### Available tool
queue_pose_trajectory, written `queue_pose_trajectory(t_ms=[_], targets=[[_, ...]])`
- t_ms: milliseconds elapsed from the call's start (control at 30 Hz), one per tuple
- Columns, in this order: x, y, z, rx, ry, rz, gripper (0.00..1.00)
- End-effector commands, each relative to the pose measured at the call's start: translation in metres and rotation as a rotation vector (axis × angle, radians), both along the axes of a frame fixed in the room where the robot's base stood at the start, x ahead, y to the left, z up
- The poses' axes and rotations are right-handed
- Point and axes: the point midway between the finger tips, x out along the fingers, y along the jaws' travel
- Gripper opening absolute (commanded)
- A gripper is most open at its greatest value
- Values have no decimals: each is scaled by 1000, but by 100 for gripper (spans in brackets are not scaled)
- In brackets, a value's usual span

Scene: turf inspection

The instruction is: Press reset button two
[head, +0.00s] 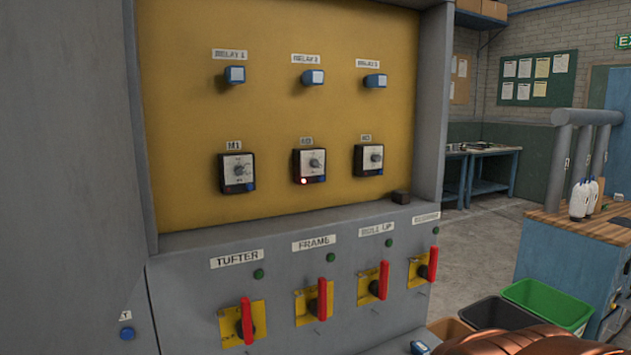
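A yellow panel (190,130) carries a row of three overload units under labels that seem to read M1, M2 and M3. The middle unit (309,166) has a white dial face, a small blue button (322,178) at its lower right and a glowing red light (304,181) at its lower left. The left unit (237,172) and the right unit (368,160) also have blue buttons, with no bright light showing. Above them sit three blue-fronted relays, the middle one (313,77) over the middle unit. My gripper is not in view.
Below, a grey ledge juts out with red-handled switches, including TUFTER (246,320) and FRAME (322,299). A small dark block (401,197) sits on the ledge's right end. Bins, one green-rimmed (548,301), and a wooden-topped bench (580,226) stand at right.

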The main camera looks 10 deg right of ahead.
Motion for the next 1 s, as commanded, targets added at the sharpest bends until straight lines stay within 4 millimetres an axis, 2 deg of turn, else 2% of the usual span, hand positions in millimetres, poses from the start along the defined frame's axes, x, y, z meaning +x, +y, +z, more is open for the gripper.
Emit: queue_pose_trajectory(t_ms=[33, 200, 1000], targets=[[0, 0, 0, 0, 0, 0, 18], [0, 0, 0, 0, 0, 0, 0], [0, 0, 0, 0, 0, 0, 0]])
